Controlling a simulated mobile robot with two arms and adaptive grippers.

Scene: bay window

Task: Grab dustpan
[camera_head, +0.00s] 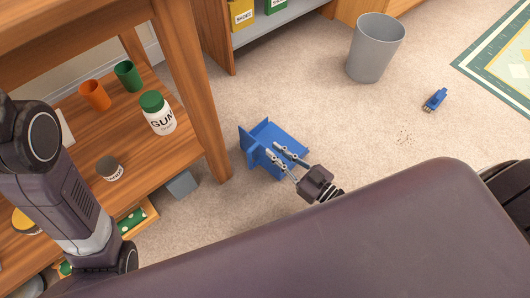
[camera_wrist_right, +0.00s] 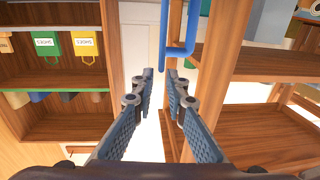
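The blue dustpan (camera_head: 288,136) lies on the carpet beside the wooden table's leg in the head view. My right gripper (camera_head: 273,152) is in front of it in that view, its fingers overlapping the pan. In the right wrist view a blue loop (camera_wrist_right: 163,35), which looks like part of the dustpan, hangs at the top, just beyond the right gripper's fingertips (camera_wrist_right: 160,73). These fingers are apart with nothing between them; whether they touch the dustpan is unclear. My left arm comes in at the left of the head view, but its gripper is out of the picture.
A wooden table (camera_head: 190,80) with a low shelf holding cups and a gum jar (camera_head: 158,112) stands close on the left. A grey bin (camera_head: 375,47) and a small blue object (camera_head: 435,100) are on the right. Crumbs (camera_head: 404,137) lie on open carpet.

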